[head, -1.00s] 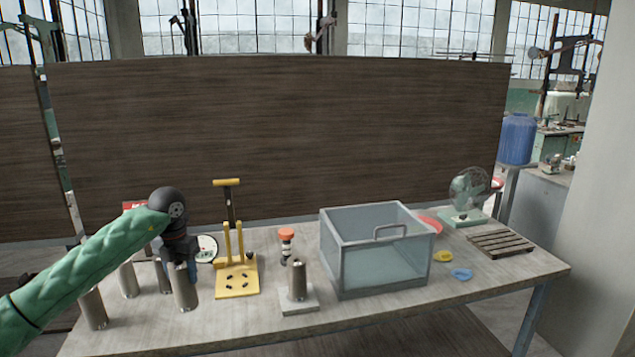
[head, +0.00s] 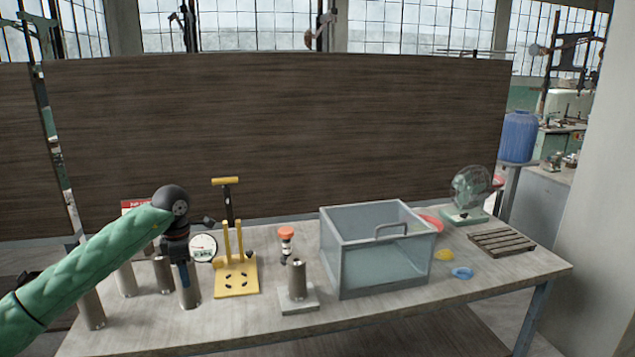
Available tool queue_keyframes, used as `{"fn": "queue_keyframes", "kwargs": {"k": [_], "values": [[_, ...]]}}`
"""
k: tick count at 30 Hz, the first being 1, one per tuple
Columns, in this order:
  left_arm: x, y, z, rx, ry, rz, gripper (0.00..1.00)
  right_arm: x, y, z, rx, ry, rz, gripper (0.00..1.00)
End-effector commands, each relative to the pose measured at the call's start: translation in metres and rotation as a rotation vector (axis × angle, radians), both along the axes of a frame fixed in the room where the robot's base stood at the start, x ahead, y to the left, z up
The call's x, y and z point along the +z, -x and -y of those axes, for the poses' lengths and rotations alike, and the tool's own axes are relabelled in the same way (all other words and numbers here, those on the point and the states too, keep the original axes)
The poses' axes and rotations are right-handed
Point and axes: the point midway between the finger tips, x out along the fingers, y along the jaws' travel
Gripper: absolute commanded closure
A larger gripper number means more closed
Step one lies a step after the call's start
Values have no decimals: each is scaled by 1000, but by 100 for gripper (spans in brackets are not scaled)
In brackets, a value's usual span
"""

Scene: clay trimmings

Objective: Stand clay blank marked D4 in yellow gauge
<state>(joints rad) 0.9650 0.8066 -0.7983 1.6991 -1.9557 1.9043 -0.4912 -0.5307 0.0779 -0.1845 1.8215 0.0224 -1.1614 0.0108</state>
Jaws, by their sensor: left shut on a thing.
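Several grey-brown clay cylinders stand upright at the left of the table. My left gripper (head: 182,277) points down at the front right cylinder (head: 189,295) and is shut on it. The cylinder stands at table height; I cannot tell whether it touches the table. No D4 marking can be read on any cylinder. The yellow gauge (head: 236,275) stands just right of the gripper, with a flat base, two upright posts and a T-shaped handle behind. My right gripper is not in view.
Other cylinders (head: 92,309) stand close on the gripper's left. A round dial (head: 203,248) is behind it. Right of the gauge are an orange-topped item (head: 286,244), a cylinder on a grey block (head: 297,281), a glass-walled bin (head: 376,258) and a slatted rack (head: 501,242).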

Motion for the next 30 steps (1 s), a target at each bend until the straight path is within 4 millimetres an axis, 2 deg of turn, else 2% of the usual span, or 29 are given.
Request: {"fn": "queue_keyframes", "kwargs": {"k": [17, 23, 30], "values": [[4, 11, 32, -842, -1, 2, 88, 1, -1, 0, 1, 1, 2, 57], [-1, 21, 49, -1151, -1, 1, 88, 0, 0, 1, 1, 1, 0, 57], [-18, 42, 74, -1516, 0, 1, 88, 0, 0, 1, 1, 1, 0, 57]]}}
